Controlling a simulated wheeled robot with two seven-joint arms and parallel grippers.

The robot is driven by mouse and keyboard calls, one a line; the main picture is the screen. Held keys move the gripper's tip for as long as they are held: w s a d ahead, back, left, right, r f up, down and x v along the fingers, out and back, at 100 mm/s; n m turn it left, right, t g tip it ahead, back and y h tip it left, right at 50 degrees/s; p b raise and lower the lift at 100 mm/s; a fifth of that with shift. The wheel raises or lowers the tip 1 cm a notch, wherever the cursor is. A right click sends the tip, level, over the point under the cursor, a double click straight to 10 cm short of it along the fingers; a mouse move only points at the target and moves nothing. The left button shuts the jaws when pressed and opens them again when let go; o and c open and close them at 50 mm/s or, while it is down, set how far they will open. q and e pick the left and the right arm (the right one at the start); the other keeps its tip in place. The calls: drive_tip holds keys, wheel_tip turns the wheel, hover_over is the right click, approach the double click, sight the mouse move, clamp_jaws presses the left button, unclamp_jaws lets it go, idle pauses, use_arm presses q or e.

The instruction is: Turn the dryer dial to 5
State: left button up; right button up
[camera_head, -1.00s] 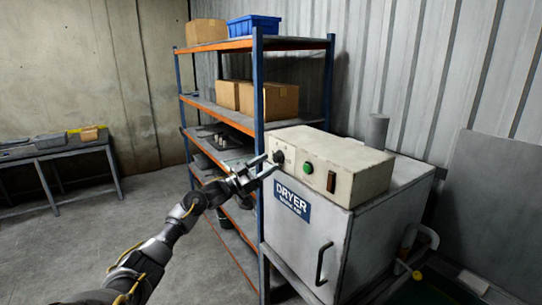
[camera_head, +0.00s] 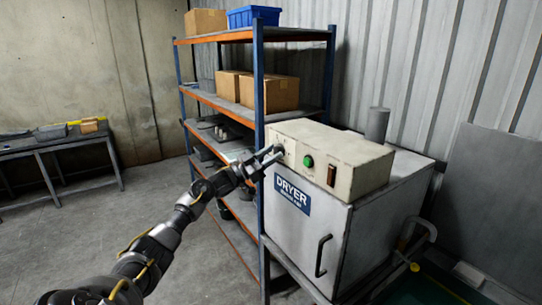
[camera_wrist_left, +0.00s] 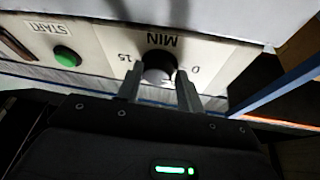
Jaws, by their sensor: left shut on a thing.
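The dryer (camera_head: 310,250) is a grey cabinet with a cream control box (camera_head: 345,155) on top. A round black dial (camera_wrist_left: 159,68) shows in the left wrist view, with the marks "15", "MIN" and "0" around it. My left gripper (camera_head: 273,154) is at the left end of the control panel. In the left wrist view its two fingers (camera_wrist_left: 160,86) are on either side of the dial, shut on it. The dial's pointer and most of its scale are hidden or too small to read. My right gripper is not in view.
A green START button (camera_head: 308,161) and a dark red-brown switch (camera_head: 332,175) are right of the dial. A shelf rack (camera_head: 258,80) with boxes stands close behind and left of the dryer. Open floor lies left of my arm.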

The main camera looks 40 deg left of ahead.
use_arm(q)
drive_tip(key=shift+f+m+b, duration=0.2)
drive_tip(key=shift+m+b, duration=0.2)
drive_tip(key=shift+b, duration=0.1)
drive_tip(key=m+g+h+b, duration=0.1)
drive_tip(key=m+b, duration=0.1)
drive_tip(key=m+g+h+b, duration=0.1)
drive_tip(key=m+b, duration=0.2)
drive_tip(key=shift+a, duration=0.1)
drive_tip(key=shift+c, duration=0.3)
drive_tip(key=shift+r+m+g+h+b, duration=0.1)
drive_tip(key=shift+m+g+h+b, duration=0.2)
drive_tip(key=shift+m+b, duration=0.2)
drive_tip(key=shift+r+m+g, duration=0.15)
drive_tip(key=shift+m+g, duration=0.15)
drive_tip(key=shift+m, duration=0.3)
drive_tip(key=shift+a+r+m+g, duration=0.15)
drive_tip(key=shift+m+g, duration=0.35)
drive_tip(key=shift+m, duration=0.5)
drive_tip(key=m, duration=0.1)
drive_tip(key=m+g, duration=0.1)
drive_tip(key=shift+r+m, duration=0.25)
drive_tip(key=shift+m, duration=0.05)
drive_tip(key=shift+m+g+p, duration=0.3)
drive_tip(key=shift+m+p, duration=0.4)
drive_tip(key=shift+m, duration=0.2)
